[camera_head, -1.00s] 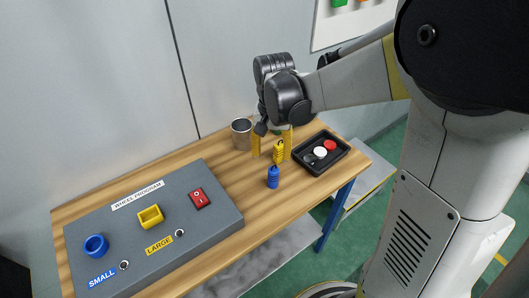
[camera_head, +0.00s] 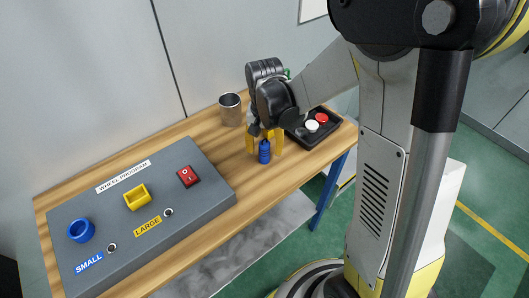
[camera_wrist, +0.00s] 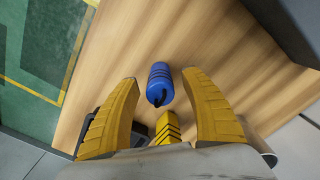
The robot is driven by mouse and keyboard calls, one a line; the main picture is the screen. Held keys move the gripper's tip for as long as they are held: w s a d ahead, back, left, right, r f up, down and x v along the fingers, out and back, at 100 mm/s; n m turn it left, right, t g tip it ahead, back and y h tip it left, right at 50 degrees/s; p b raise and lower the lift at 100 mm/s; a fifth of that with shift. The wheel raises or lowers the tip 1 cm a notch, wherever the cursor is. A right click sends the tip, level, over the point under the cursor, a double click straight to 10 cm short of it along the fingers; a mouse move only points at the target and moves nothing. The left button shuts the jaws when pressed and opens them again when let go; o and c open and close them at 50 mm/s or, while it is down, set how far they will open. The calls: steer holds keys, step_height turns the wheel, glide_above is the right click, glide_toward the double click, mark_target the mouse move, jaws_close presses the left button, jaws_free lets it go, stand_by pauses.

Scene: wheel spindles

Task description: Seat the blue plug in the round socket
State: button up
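The blue plug (camera_head: 264,153) stands on the wooden table, right of the grey panel box. In the wrist view the blue plug (camera_wrist: 160,86) lies between and slightly beyond my spread yellow fingers, with a gap on each side. My gripper (camera_head: 264,148) is open and points down over it; nothing is held. A yellow plug (camera_wrist: 167,129) with dark stripes is close behind the blue one in the wrist view; my gripper mostly hides it in the head view. The round socket (camera_head: 81,238) is a blue ring on the panel's left end, above the SMALL label.
The grey panel box (camera_head: 205,205) also carries a yellow rectangular socket (camera_head: 137,197) and a red switch (camera_head: 188,176). A metal cup (camera_head: 230,112) stands behind, left of my gripper. A black tray (camera_head: 327,129) with red and white round pieces is at right.

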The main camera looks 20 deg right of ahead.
jaws_close()
steer(key=shift+r, duration=0.15)
